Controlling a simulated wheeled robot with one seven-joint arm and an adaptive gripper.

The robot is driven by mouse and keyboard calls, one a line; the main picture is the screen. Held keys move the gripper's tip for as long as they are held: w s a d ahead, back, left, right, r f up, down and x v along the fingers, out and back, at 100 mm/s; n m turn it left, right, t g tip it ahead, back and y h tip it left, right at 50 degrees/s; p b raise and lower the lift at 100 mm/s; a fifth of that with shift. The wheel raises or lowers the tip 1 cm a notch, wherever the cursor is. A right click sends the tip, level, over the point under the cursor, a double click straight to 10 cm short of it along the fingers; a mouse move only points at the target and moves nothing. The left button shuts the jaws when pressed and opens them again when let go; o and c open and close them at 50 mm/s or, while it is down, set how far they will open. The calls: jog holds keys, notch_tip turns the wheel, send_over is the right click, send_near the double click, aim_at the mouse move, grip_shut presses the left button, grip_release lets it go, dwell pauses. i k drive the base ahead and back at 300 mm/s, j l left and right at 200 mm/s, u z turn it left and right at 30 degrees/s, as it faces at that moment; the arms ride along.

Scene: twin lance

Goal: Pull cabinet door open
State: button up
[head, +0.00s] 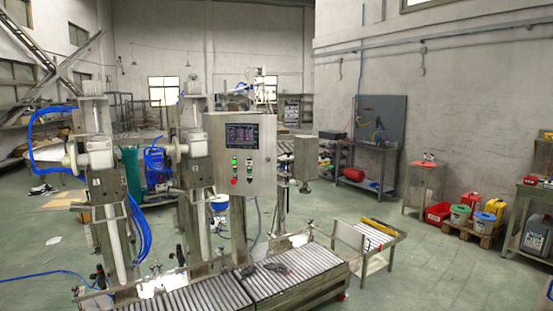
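A grey metal control cabinet (262,173) stands on a post in the middle of the head view. Its front carries a dark screen (242,136), a few green lights and a red button (234,181). The front looks shut, with no gap that I can make out. I cannot make out a handle at this size. Another smaller grey metal box (305,152) is just to its right. My gripper is not in view.
A roller conveyor (205,299) runs along the floor in front of the cabinet. Two upright machine columns with blue hoses stand to the left. A low bench (366,237) is to the right. Open green floor (420,275) lies beyond it, with tables and buckets along the right wall.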

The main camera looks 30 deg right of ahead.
aim_at(263, 176)
jog(key=i+l, duration=0.6)
jog(key=l, duration=0.15)
jog(key=i+l, duration=1.2)
jog(key=l, duration=0.25)
jog(key=i+l, duration=1.2)
jog(key=l, duration=0.25)
